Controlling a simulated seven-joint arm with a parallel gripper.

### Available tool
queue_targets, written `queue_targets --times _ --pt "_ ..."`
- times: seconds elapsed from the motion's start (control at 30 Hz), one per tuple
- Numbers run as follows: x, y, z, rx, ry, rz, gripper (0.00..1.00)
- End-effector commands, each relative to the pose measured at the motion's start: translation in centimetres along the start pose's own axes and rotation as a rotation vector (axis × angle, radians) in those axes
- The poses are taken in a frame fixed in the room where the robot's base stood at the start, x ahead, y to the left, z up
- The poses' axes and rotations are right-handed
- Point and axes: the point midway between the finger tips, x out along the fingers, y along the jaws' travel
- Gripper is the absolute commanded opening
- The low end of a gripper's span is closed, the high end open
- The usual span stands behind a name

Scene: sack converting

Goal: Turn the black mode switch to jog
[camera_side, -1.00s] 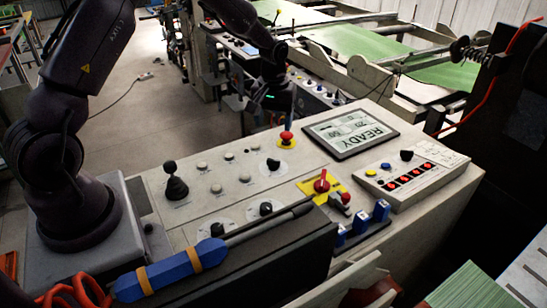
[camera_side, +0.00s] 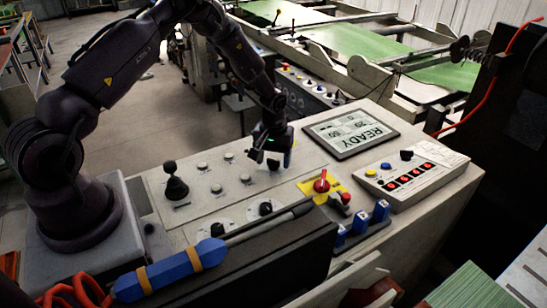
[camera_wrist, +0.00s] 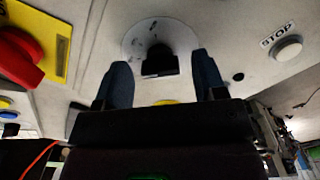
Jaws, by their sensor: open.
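A black knob on a round pale dial sits on the sloped control panel; in the wrist view this black switch (camera_wrist: 160,62) is ahead of and between my two fingertips. Marks on the dial are too small to read. In the side view the switch (camera_side: 273,165) is just below my gripper (camera_side: 272,156) and partly covered by it. My gripper, also in the wrist view (camera_wrist: 163,72), is open, with one blue-grey finger on each side and nothing held. Whether the fingers touch the knob cannot be told.
A red rotary handle (camera_side: 322,185) on a yellow plate is close by on the right. A white STOP button (camera_wrist: 287,48) lies on the other side. A black joystick (camera_side: 176,182), two more dial knobs (camera_side: 266,208) and a READY display (camera_side: 351,129) share the console.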

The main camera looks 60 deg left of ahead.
Motion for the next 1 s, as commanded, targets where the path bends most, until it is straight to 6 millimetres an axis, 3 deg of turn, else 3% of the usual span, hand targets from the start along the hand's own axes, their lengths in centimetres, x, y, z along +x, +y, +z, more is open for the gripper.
queue_targets --times 0.03,0.23,0.63,1.0 --pt "-0.01 0.00 0.01 0.000 0.000 0.000 0.60" --pt "-0.03 0.00 0.02 0.000 -0.001 0.000 0.15" --pt "-0.05 0.01 0.03 0.067 -0.001 0.000 0.15" --pt "-0.07 0.00 0.03 0.344 -0.001 0.000 0.15"
